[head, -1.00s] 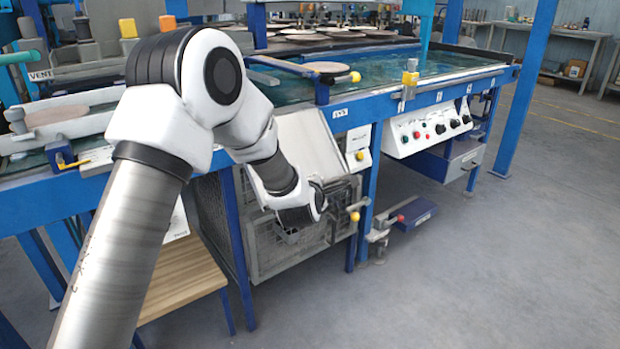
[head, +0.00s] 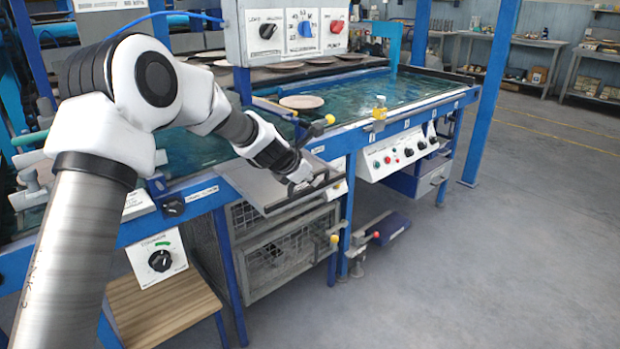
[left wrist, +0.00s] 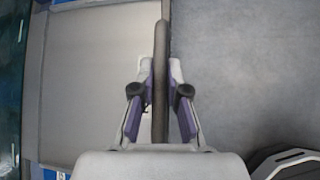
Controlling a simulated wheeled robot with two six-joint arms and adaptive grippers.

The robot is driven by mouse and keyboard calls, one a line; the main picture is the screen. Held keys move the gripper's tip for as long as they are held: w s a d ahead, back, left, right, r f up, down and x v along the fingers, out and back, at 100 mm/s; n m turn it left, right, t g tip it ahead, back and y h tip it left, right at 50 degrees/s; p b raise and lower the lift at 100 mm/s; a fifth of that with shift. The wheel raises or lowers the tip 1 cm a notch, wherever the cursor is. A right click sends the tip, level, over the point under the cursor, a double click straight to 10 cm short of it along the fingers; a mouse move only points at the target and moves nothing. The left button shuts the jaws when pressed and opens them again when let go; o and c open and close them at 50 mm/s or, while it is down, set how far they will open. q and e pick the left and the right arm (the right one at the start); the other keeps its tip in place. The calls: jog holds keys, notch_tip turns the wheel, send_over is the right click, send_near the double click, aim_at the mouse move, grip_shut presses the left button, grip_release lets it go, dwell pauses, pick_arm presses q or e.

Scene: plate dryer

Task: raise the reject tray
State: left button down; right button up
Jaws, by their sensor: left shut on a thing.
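The reject tray (head: 262,192) is a flat grey metal panel at the front edge of the blue table. In the head view it sticks out nearly level, with my left arm partly over it. My left gripper (head: 318,182) is at its outer edge. In the left wrist view the tray (left wrist: 90,85) fills the left side, and my left gripper (left wrist: 160,75) is shut on the dark handle bar (left wrist: 161,45) along the tray's edge. My right gripper is in neither view.
A wire cage (head: 285,255) stands below the tray. A control box (head: 395,152) with knobs is on the table's front to the right. A blue pedal (head: 390,226) sits low beside a table leg. A wooden stool (head: 165,300) is at the lower left. Open floor (head: 480,270) lies right.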

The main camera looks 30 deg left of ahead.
pick_arm(q)
jog(key=shift+a+r+g+h+p, duration=0.2)
jog(key=shift+r+g+h+p, duration=0.1)
jog(key=shift+r+p, duration=0.7)
jog(key=shift+w+a+r+p, duration=0.1)
jog(key=shift+w+p, duration=0.05)
jog(key=shift+p, duration=0.25)
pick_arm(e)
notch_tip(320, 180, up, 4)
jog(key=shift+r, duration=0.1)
pick_arm(q)
jog(key=shift+r, duration=0.1)
jog(key=c, duration=1.2)
grip_release()
jog(key=v, duration=1.2)
jog(key=shift+a, duration=0.25)
